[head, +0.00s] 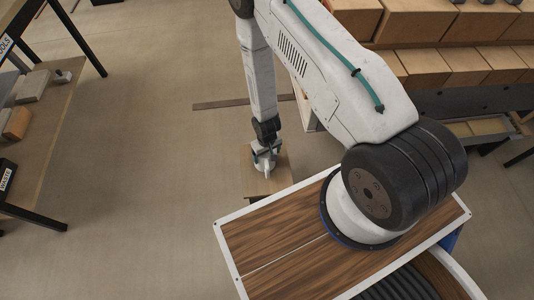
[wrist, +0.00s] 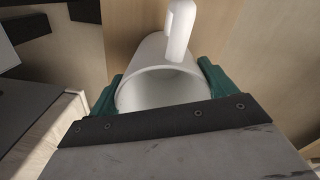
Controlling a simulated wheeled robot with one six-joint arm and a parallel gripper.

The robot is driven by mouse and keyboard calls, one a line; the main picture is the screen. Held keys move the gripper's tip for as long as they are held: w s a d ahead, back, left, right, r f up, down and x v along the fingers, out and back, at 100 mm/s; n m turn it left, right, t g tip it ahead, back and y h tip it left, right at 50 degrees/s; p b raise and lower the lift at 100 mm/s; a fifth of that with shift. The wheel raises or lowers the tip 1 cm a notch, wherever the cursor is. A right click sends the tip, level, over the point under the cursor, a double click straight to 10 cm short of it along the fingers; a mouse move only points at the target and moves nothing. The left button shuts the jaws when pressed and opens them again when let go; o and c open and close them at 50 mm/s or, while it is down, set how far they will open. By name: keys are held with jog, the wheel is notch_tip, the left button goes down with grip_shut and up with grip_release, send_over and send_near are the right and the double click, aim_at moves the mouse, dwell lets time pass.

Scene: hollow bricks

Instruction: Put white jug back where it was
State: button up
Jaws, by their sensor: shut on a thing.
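The white jug (wrist: 159,64) shows in the wrist view between the green fingers of my gripper (wrist: 160,88). I look into its open mouth, and its handle (wrist: 180,30) points up in the picture. My gripper is shut on the jug, with one finger on each side of its body. In the head view my gripper (head: 266,162) hangs at the end of my arm, in front of a small wooden surface (head: 262,184). The jug is too small there to tell apart from the gripper. I cannot tell whether the jug touches a surface.
Shelves with large tan bricks (head: 406,25) stand at the upper right. A table (head: 48,120) with several small blocks is at the left. Open floor (head: 140,150) lies between that table and my arm. A pale wooden edge (wrist: 45,130) shows at the left of the wrist view.

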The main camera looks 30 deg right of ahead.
jog(key=shift+f, duration=0.2)
jog(key=o, duration=1.9)
jog(key=shift+r, duration=0.15)
